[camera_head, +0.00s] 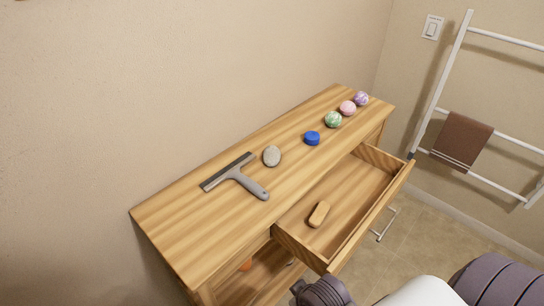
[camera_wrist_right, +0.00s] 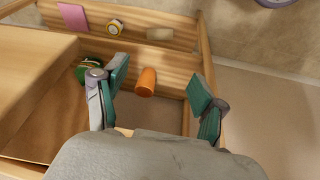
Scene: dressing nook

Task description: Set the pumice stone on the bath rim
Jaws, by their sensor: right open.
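A grey, oval, speckled stone that looks like the pumice stone (camera_head: 272,156) lies on the wooden dresser top (camera_head: 165,220), between a squeegee and a blue puck. No bath rim shows in either view. My right gripper (camera_wrist_right: 158,76) is open and empty in the right wrist view, its two teal-padded fingers spread wide. An orange cup (camera_wrist_right: 147,81) shows beyond and between the fingers, on a lower wooden shelf. The pumice stone is not visible in the wrist view. My left gripper is in neither view.
A squeegee (camera_head: 238,178), blue puck (camera_head: 312,138) and green (camera_head: 333,119), pink (camera_head: 347,108) and purple (camera_head: 361,98) balls line the top. The open drawer (camera_head: 395,188) juts out, holding a tan bar (camera_head: 319,214). A towel rack (camera_head: 437,90) stands right.

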